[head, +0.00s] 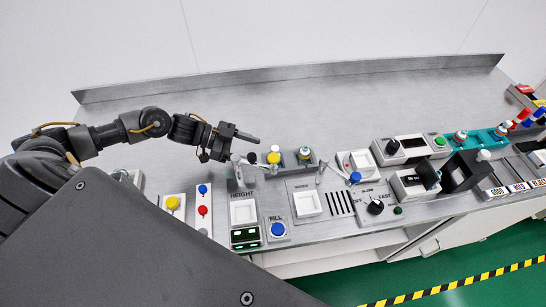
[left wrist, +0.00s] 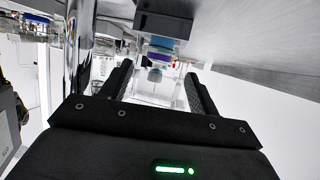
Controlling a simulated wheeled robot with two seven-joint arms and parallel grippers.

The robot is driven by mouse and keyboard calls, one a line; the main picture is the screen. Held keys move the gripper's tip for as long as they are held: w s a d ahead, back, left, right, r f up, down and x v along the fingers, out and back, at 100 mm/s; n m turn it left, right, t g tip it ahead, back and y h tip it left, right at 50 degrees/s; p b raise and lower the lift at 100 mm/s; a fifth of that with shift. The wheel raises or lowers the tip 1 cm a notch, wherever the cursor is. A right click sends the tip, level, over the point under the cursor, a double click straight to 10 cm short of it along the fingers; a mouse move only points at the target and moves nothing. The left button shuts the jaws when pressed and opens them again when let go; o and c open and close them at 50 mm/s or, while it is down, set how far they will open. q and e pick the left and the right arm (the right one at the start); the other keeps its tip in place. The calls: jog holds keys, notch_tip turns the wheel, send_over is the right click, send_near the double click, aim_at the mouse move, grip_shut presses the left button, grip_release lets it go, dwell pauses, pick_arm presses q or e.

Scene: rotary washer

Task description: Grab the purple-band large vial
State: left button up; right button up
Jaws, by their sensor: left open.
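My left gripper (head: 244,148) reaches in from the left above the counter, its fingers pointing right toward a small grey holder (head: 290,165). In the left wrist view the two dark fingers (left wrist: 157,75) stand apart. Beyond and between them a clear item shows a blue part on top and a purple band (left wrist: 160,56); it looks like the purple-band vial, and I see no contact with the fingers. In the head view a yellow-topped vial (head: 274,155) and a second vial (head: 305,154) stand in the holder; a purple band cannot be made out there. My right gripper is out of view.
A shiny metal post (left wrist: 80,60) stands left of the fingers in the wrist view. Height (head: 243,211) and Fill (head: 277,230) panels lie in front of the holder. A teal rack (head: 486,138) with vials stands at right. The counter's back strip (head: 330,85) is clear.

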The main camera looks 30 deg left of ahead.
pick_arm(q)
jog(key=shift+w+d+f, duration=0.1)
jog(key=shift+d, duration=0.35)
jog(key=p+x, duration=0.2)
jog(key=x, duration=0.2)
jog(key=shift+w+d, duration=0.1)
jog(key=shift+d, duration=0.1)
jog(key=shift+d+f, duration=0.2)
jog(key=shift+c, duration=0.3)
jog(key=shift+r, duration=0.1)
jog(key=c, duration=1.1)
